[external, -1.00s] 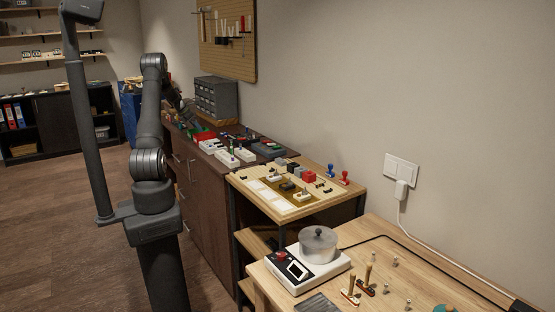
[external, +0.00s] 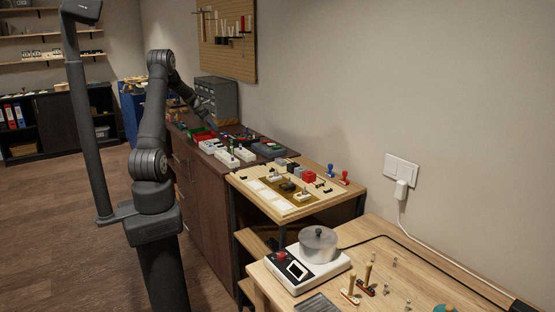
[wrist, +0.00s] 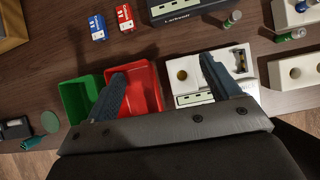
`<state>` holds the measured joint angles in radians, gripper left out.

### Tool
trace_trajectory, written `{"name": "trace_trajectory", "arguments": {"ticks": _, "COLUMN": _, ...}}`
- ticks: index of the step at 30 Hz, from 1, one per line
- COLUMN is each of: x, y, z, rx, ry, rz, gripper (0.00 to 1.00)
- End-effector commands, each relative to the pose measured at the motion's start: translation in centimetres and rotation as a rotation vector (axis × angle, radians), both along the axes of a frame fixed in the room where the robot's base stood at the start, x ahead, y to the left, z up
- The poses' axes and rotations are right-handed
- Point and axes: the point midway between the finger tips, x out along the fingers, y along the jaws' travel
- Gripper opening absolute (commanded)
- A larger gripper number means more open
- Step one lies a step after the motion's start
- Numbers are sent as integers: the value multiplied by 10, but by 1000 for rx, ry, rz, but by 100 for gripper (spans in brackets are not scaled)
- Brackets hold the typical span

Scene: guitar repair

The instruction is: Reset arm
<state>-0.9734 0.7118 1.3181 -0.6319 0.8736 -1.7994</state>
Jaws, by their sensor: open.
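My gripper (wrist: 160,85) is open in the wrist view, its two dark fingers spread wide with nothing visible between them. It is above the dark wooden bench top. The left finger overlaps a red bin (wrist: 147,88), and the right finger overlaps a white device (wrist: 190,77). In the external view my arm reaches over the dark cabinet (external: 208,190); the gripper itself is too small and dark there to make out clearly.
A green bin (wrist: 78,98) sits left of the red bin. Blue (wrist: 97,28) and red (wrist: 124,17) small boxes lie beyond. White blocks with holes (wrist: 296,72) stand at the right. A grey drawer unit (external: 216,98) stands by the wall. Dark bench surface lies bare between items.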

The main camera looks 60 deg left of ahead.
Motion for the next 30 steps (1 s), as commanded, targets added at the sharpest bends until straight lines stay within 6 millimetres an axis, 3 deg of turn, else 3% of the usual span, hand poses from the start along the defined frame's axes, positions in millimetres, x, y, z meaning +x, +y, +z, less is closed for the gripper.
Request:
{"name": "trace_trajectory", "arguments": {"ticks": 9, "x": 19, "y": -53, "z": 34, "rx": 3, "ry": -1, "rz": -4, "gripper": 81}}
{"name": "trace_trajectory", "arguments": {"ticks": 17, "x": 46, "y": -91, "z": 21, "rx": -2, "ry": 1, "rz": -295, "gripper": 81}}
{"name": "trace_trajectory", "arguments": {"ticks": 30, "x": 84, "y": -168, "z": 4, "rx": 0, "ry": 3, "rz": -863, "gripper": 81}}
